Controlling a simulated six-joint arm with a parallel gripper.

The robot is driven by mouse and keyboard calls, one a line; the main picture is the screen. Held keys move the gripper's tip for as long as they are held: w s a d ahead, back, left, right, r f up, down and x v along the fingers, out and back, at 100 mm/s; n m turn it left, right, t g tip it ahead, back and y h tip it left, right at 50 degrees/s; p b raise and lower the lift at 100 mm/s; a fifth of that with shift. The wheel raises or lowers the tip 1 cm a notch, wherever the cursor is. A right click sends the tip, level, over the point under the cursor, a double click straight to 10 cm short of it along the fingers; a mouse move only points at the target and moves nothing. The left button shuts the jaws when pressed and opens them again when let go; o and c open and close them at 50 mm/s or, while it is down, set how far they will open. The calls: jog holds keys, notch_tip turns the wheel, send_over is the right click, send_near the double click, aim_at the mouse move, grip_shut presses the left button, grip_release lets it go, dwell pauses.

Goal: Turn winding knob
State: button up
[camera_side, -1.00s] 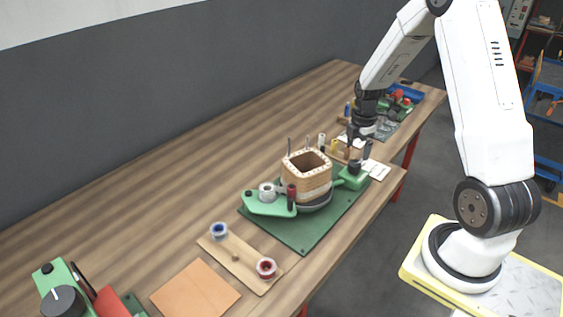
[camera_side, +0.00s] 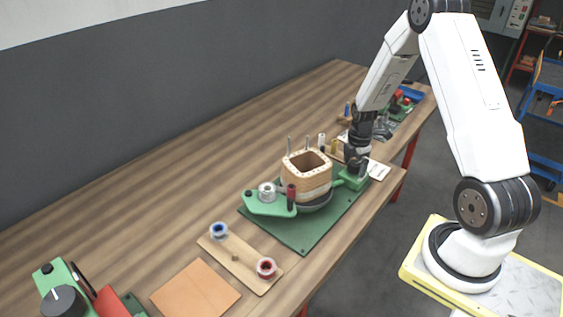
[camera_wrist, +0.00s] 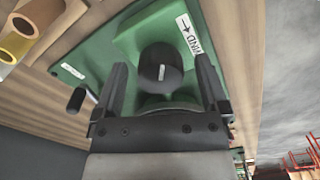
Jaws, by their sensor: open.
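The winding knob (camera_wrist: 158,68) is dark and round with a light mark. It sits on a green block with a white "WIND" arrow label (camera_wrist: 189,37). My gripper (camera_wrist: 161,64) is open, with one finger to each side of the knob in the wrist view and visible gaps between. In the side view my gripper (camera_side: 356,166) is right over the green knob block (camera_side: 351,182) and hides the knob. The square wooden coil former (camera_side: 306,178) stands on the winder to the left of the block.
The winder stands on a green base plate (camera_side: 304,236). A dark crank handle (camera_wrist: 76,100) shows left of my fingers. A board with blue and red spools (camera_side: 240,257) lies in front. Small cylinders stand behind the winder.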

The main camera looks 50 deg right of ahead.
grip_shut()
jog(key=shift+m, duration=0.5)
jog(key=m, duration=1.8)
jog(key=shift+m, duration=0.4)
jog(key=m, duration=0.6)
